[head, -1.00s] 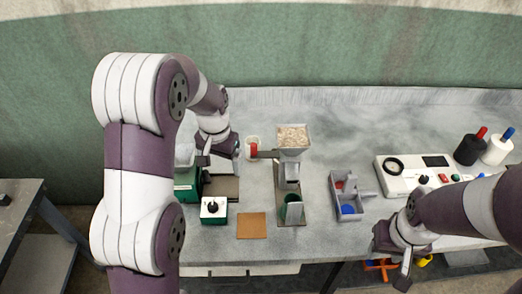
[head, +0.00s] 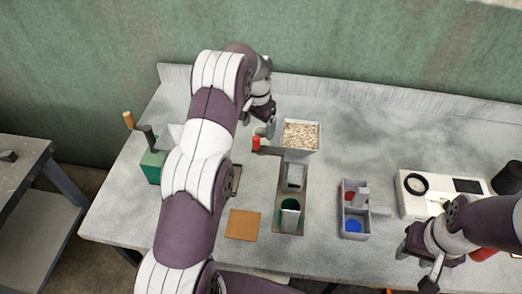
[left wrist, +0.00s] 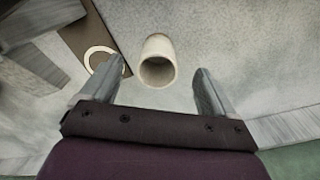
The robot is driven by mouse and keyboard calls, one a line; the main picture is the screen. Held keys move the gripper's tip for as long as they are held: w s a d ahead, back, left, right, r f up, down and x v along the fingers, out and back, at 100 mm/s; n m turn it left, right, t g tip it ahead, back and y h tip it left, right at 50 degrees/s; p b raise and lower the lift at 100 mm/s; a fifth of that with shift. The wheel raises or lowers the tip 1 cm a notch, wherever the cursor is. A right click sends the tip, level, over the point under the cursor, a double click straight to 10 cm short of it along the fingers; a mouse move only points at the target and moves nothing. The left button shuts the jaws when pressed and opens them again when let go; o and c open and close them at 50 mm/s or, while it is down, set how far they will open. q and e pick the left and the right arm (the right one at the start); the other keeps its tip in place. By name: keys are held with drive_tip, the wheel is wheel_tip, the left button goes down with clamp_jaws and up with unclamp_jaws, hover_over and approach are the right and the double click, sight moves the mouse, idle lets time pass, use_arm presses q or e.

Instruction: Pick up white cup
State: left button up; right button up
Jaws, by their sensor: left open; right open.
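The white cup (left wrist: 158,62) shows in the left wrist view, its round mouth turned toward the camera. It lies in the picture between the two fingertips of my left gripper (left wrist: 161,66), with a gap on both sides, and I see no contact. In the head view my left gripper (head: 266,127) is behind the grain hopper's left side. I cannot make out the cup there; the gripper and arm seem to cover it. My right gripper (head: 425,268) is open and empty at the table's front right.
A brown square (head: 243,225), a divided bin (head: 353,222) and a white device (head: 418,199) are nearer the front. The back right table is clear.

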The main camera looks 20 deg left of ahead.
sight(261, 135)
use_arm(q)
drive_tip(key=w+f, duration=0.1)
drive_tip(key=w+f+p, duration=0.1)
drive_tip(key=f, duration=0.1)
drive_tip(key=shift+d+p, duration=0.3)
drive_tip(key=shift+d, duration=0.05)
wheel_tip(261, 135, down, 3)
drive_tip(key=shift+r+p, duration=0.1)
drive_tip(key=shift+p, duration=0.2)
drive_tip(key=shift+s+a, duration=0.2)
drive_tip(key=shift+s, duration=0.1)
drive_tip(key=shift+w+d, duration=0.15)
drive_tip(key=shift+w, duration=0.05)
drive_tip(key=c, duration=1.1)
drive_tip(key=shift+c, duration=0.3)
use_arm(e)
drive_tip(key=shift+w+d+r, duration=0.2)
drive_tip(key=shift+w+r, duration=0.2)
drive_tip(key=shift+r, duration=0.25)
drive_tip(key=shift+w+d+r, duration=0.15)
drive_tip(key=shift+w+r, duration=0.25)
drive_tip(key=shift+r, duration=0.2)
use_arm(q)
drive_tip(key=shift+s, duration=0.1)
